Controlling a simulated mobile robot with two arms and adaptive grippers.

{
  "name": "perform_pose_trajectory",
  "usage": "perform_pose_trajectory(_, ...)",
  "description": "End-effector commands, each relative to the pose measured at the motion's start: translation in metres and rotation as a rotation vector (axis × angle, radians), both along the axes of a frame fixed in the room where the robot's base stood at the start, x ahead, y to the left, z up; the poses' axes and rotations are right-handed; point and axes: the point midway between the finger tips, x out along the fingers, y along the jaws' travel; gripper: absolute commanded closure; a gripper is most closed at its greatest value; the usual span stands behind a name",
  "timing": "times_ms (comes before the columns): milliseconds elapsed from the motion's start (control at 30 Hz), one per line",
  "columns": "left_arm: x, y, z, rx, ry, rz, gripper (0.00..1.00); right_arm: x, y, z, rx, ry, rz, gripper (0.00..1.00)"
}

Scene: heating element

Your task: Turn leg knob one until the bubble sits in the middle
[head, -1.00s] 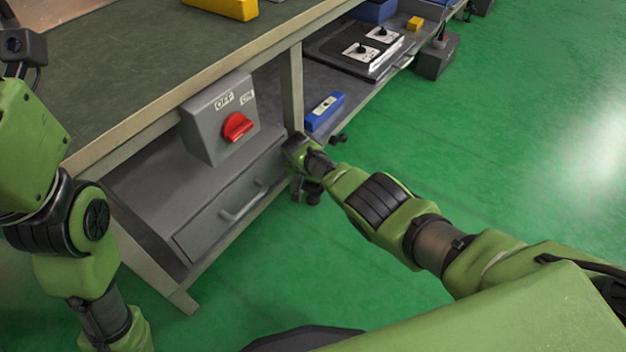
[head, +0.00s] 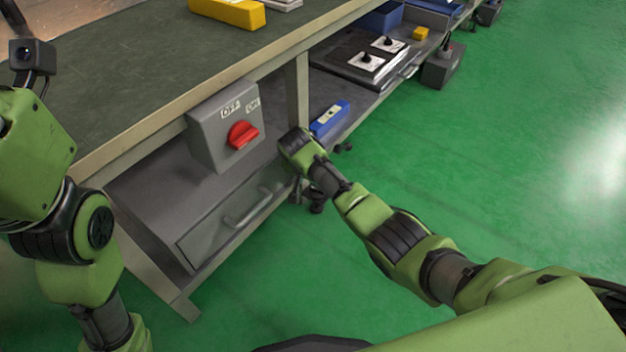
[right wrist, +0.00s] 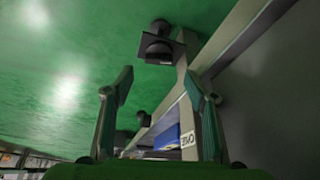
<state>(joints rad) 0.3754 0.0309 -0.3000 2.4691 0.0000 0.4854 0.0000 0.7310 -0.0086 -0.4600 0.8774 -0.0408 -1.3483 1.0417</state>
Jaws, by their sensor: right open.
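A black leg knob (right wrist: 158,48) on a dark plate sits at the foot of the table leg in the right wrist view. It lies beyond my right gripper (right wrist: 158,80), whose two green fingers are apart with nothing between them. In the head view a dark knob (head: 316,203) shows below my right wrist; the fingers there are mostly hidden. I cannot tell which knob is number one. A blue spirit level (head: 329,118) lies on the lower shelf; its bubble is too small to place. My left arm is at the left edge, its gripper out of view.
A grey switch box (head: 226,128) with a red handle and a drawer (head: 225,222) are left of my right wrist. Another dark knob (head: 345,147) stands past the leg. A hotplate unit (head: 362,65) is farther along the shelf.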

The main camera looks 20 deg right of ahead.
Motion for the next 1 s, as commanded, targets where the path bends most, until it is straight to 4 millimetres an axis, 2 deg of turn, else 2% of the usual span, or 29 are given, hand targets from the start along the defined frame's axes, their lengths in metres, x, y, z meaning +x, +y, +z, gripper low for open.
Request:
perform_pose_trajectory(100, -0.0001, 0.0, 0.0, 0.0, 0.0, 0.0, 0.74, -0.0031, 0.0016, 0.009, 0.0, 0.0, 0.0, 0.47)
perform_pose_trajectory(300, -0.0001, -0.0001, 0.0, 0.0, 0.0, 0.0, 0.74, -0.0068, 0.0014, 0.0141, -0.002, 0.004, -0.002, 0.47)
perform_pose_trajectory(1000, -0.0001, 0.0, -0.0001, 0.0, 0.0, 0.0, 0.74, -0.0077, 0.0005, 0.0132, -0.005, 0.007, -0.003, 0.47)
